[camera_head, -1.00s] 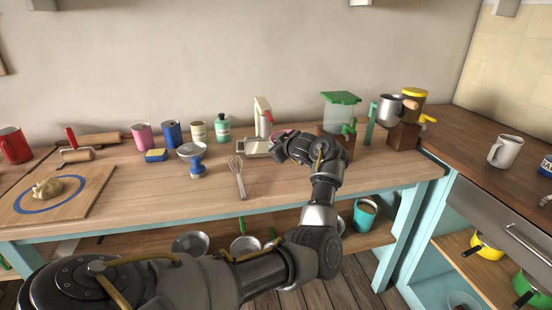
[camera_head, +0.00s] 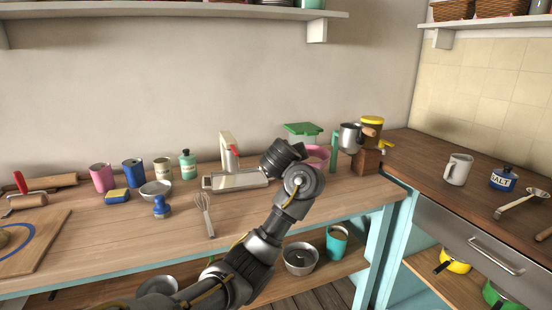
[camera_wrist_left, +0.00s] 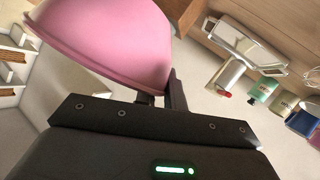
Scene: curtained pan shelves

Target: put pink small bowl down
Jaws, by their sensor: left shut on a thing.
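The pink small bowl (camera_head: 317,153) shows in the head view just right of my left wrist, over the back of the wooden worktable (camera_head: 150,235), partly hidden by my arm. In the left wrist view the bowl (camera_wrist_left: 105,40) is large at the upper left. My left gripper (camera_wrist_left: 162,97) is shut on its edge. In the head view the gripper's fingers are hidden behind the wrist. I cannot tell whether the bowl touches the tabletop. My right gripper is in neither view.
A whisk (camera_head: 204,213) lies farther left. The tabletop's front middle is bare.

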